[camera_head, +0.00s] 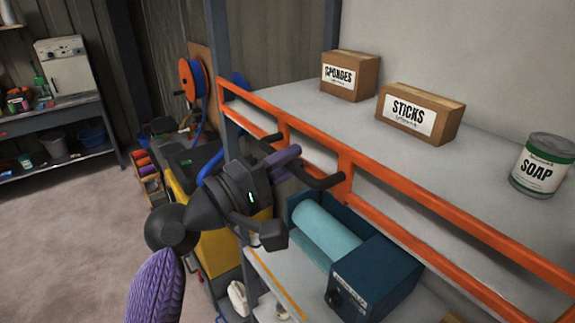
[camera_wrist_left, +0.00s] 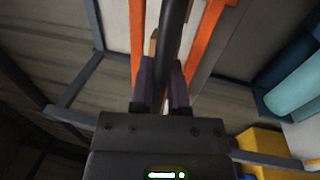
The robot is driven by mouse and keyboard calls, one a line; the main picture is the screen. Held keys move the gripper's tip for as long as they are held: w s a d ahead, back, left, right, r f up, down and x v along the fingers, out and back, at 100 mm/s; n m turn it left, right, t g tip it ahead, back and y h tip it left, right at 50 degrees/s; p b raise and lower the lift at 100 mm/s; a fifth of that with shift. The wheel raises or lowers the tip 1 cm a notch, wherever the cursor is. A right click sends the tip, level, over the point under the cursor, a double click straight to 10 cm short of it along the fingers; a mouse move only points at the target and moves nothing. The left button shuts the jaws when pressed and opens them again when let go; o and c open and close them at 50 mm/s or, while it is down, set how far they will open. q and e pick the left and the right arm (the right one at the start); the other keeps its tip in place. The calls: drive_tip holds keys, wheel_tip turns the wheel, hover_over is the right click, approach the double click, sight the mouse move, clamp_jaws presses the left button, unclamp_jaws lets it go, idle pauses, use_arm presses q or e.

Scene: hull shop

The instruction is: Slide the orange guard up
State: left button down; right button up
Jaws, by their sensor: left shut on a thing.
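The orange guard (camera_head: 310,134) is a frame of two long rails joined by short posts, running along the front of a grey shelf. A black bar handle (camera_head: 326,182) stands out from its front. My left gripper (camera_head: 284,160), with purple fingers, is shut on this handle. In the left wrist view the dark handle (camera_wrist_left: 173,45) passes between the fingers (camera_wrist_left: 162,85), with orange guard bars (camera_wrist_left: 208,42) behind it. The fingers hide the gripped part of the handle. My right gripper is not in view.
The upper shelf (camera_head: 300,97) holds a sponges box (camera_head: 350,76), a sticks box (camera_head: 418,115) and a soap can (camera_head: 542,165). Below the guard is a teal machine with a light blue roll (camera_head: 325,232). A yellow cart (camera_head: 215,255) stands close to my left arm. Open floor lies left.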

use_arm(q)
drive_tip(key=shift+r, duration=0.6)
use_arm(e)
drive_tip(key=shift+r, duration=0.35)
use_arm(q)
drive_tip(key=c, duration=0.9)
unclamp_jaws()
drive_tip(key=shift+o, duration=1.4)
drive_tip(key=shift+f, duration=0.15)
drive_tip(key=b+v, duration=0.4)
drive_tip(key=v, duration=0.6)
drive_tip(key=shift+b, duration=0.3)
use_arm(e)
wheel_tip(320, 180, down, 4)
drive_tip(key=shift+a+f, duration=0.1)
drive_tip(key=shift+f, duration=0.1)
